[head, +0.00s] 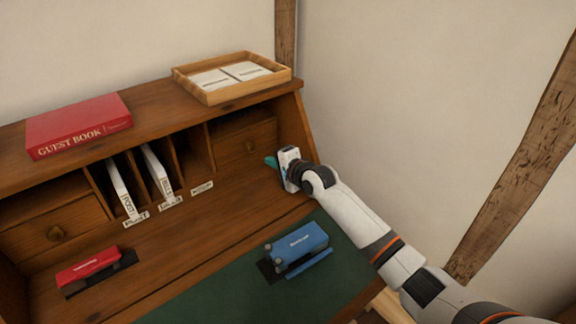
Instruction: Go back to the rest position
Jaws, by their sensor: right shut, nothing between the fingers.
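My right arm comes in from the lower right and reaches over the wooden desk (210,238). My right gripper (271,162) is at the right end of the desk's back, in front of the right small drawer (240,146). Its teal fingertips point left and are shut with nothing between them. The wrist hides part of the desk's right side panel. My left gripper is not in view.
A blue hole punch (303,242) stands on the green desk mat (205,302), and a red one (90,268) stands left. White folders fill two labelled slots. A red guest book (80,122) and wooden tray (246,92) lie on top.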

